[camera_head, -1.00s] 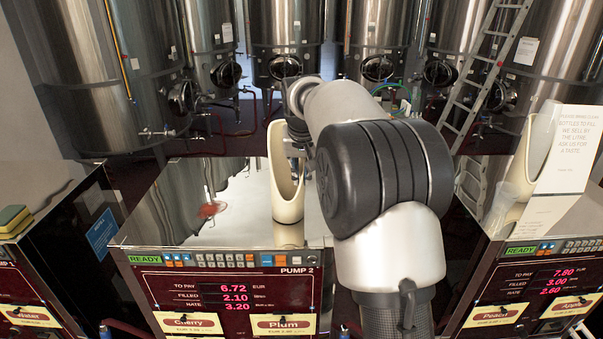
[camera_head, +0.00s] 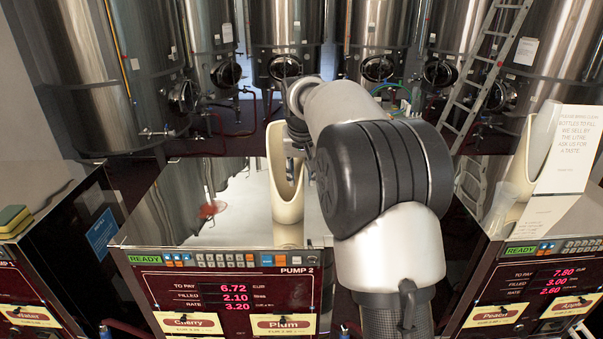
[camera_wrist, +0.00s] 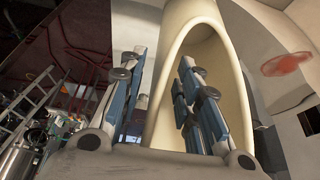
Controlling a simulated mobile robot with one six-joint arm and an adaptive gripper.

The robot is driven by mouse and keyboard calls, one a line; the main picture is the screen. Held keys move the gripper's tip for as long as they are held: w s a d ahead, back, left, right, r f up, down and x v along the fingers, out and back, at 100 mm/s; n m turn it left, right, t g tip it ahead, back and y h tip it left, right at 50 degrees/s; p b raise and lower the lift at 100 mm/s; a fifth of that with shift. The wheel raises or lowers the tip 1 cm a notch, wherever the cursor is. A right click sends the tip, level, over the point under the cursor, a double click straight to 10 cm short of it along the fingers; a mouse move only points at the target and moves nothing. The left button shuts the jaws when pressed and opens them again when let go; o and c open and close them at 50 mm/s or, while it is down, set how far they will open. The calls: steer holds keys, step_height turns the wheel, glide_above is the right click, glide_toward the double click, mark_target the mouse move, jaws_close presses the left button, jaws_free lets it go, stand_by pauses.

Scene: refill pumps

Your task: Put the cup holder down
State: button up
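The cream cup holder (camera_head: 287,208), a tall scoop-like shell with an open front, stands upright on the shiny top of the middle pump (camera_head: 200,233). Its base meets its own reflection there. My gripper (camera_head: 298,142) is at the holder's upper right side, partly hidden by my arm. In the wrist view, my gripper (camera_wrist: 161,65) has its fingers apart, on either side of one wall of the cup holder (camera_wrist: 240,95). One finger is outside the shell and the other is inside its opening. Gaps seem to show between the fingers and the wall.
Another cream holder (camera_head: 531,150) stands on the right pump beside a white sign (camera_head: 567,150) and a clear cup (camera_head: 503,205). A sponge (camera_head: 12,218) lies on the left pump. Steel tanks and a ladder stand behind.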

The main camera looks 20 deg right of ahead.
steer(key=v, duration=1.2)
steer(key=shift+s+r, duration=0.1)
steer(key=shift+s, duration=0.05)
steer(key=s+a+f+n+y, duration=0.1)
steer(key=s+a, duration=0.3)
steer(key=s, duration=0.5)
steer(key=s+a+n, duration=0.1)
steer(key=s+a, duration=0.4)
steer(key=s, duration=0.4)
steer(key=s+a+f+n, duration=0.1)
steer(key=s+a+f, duration=0.1)
steer(key=s+f, duration=0.4)
steer(key=s+a+f+n, duration=0.1)
steer(key=s+a+f, duration=0.1)
steer(key=s+f, duration=0.4)
steer(key=s, duration=0.5)
steer(key=shift+s+f+t+y, duration=0.2)
steer(key=shift+f+t+y, duration=0.1)
steer(key=shift+y, duration=0.1)
steer(key=shift+s+a, duration=0.1)
steer(key=shift+a, duration=0.05)
